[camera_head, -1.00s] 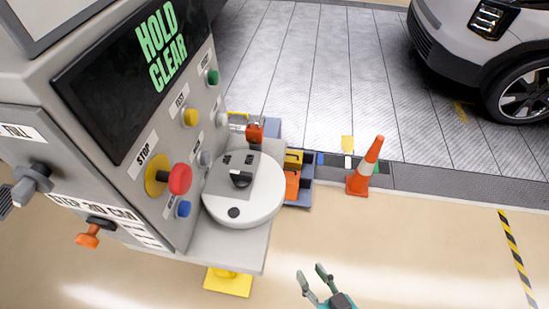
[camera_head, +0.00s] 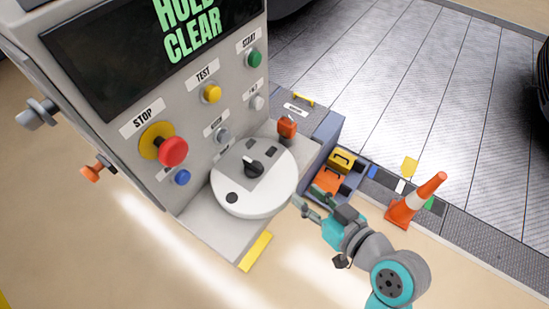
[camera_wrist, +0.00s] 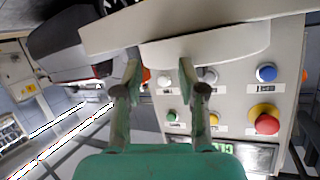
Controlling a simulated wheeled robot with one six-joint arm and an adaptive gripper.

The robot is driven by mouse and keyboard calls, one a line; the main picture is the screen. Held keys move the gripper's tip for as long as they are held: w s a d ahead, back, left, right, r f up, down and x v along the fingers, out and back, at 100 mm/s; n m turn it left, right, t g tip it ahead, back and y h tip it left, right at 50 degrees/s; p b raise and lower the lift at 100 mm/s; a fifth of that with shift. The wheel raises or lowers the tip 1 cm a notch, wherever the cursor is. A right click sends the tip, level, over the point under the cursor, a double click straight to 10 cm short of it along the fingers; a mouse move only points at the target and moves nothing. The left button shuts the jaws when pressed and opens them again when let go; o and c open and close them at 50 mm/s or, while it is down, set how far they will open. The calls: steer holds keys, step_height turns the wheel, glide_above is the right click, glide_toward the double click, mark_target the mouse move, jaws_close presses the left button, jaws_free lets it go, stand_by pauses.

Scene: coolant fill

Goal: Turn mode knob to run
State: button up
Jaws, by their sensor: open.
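A black knob (camera_head: 253,166) stands on a grey plate on top of a round white disc (camera_head: 262,195), on the console's front shelf. I cannot read a mode label beside it. My gripper (camera_head: 309,202) is open and empty, just right of the disc and apart from the knob. In the wrist view the two fingers of my gripper (camera_wrist: 159,78) are spread, with the pale disc edge (camera_wrist: 215,48) beyond their tips. The knob does not show in the wrist view.
The console panel carries a red stop button (camera_head: 173,151), a yellow test button (camera_head: 212,94) and a green start button (camera_head: 254,59). An orange-handled item (camera_head: 287,127) stands behind the disc. A bin (camera_head: 352,188) and a traffic cone (camera_head: 414,200) are at the right.

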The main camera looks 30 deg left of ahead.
mark_target(254, 163)
steer(key=s+a+r+n+g+y, duration=0.1)
steer(key=a+r+n+g, duration=0.4)
steer(key=r, duration=0.3)
steer(key=shift+n, duration=0.5)
steer(key=x, duration=1)
steer(key=shift+w+d+f, duration=0.1)
steer(key=shift+d+f, duration=0.1)
steer(key=shift+f, duration=0.05)
jaws_close()
